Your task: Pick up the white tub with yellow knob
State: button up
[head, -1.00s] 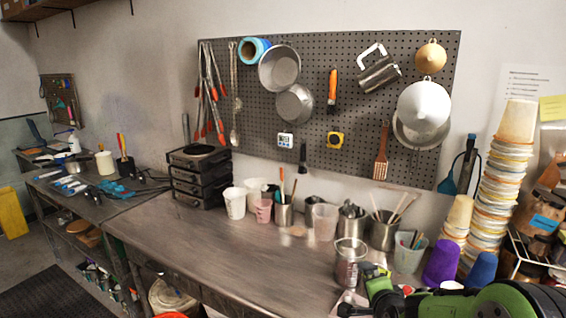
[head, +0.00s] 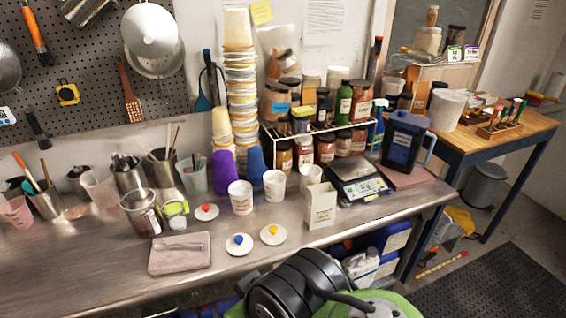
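The white tub with a yellow knob (head: 273,234) shows as a low round white piece on the metal bench, near its front edge. Its yellow-orange knob is on top in the middle. A similar white piece with a blue knob (head: 239,244) sits just left of it, and one with a red knob (head: 207,212) sits farther back to the left. Nothing covers the yellow-knobbed one. My black and green arm fills the bottom middle of the head view, in front of the bench. I cannot make out my gripper's fingers.
Open white cups (head: 241,198) and a white paper bag (head: 320,205) stand behind and right of the tub. A pink tray (head: 179,254) lies to the left. A scale (head: 358,181), jar rack and tall stacked cups (head: 240,80) stand farther back.

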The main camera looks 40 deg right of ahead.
aim_at(310, 175)
jog(key=z, duration=1.5)
jog(key=i+l+u, duration=0.15)
jog(key=l+u, duration=0.25)
jog(key=i+l+u, duration=0.1)
jog(key=l+u, duration=0.2)
jog(key=u, duration=0.15)
jog(key=l+u, duration=0.85)
jog(key=i+j, duration=0.15)
jog(key=i, duration=0.3)
jog(key=j+u, duration=0.05)
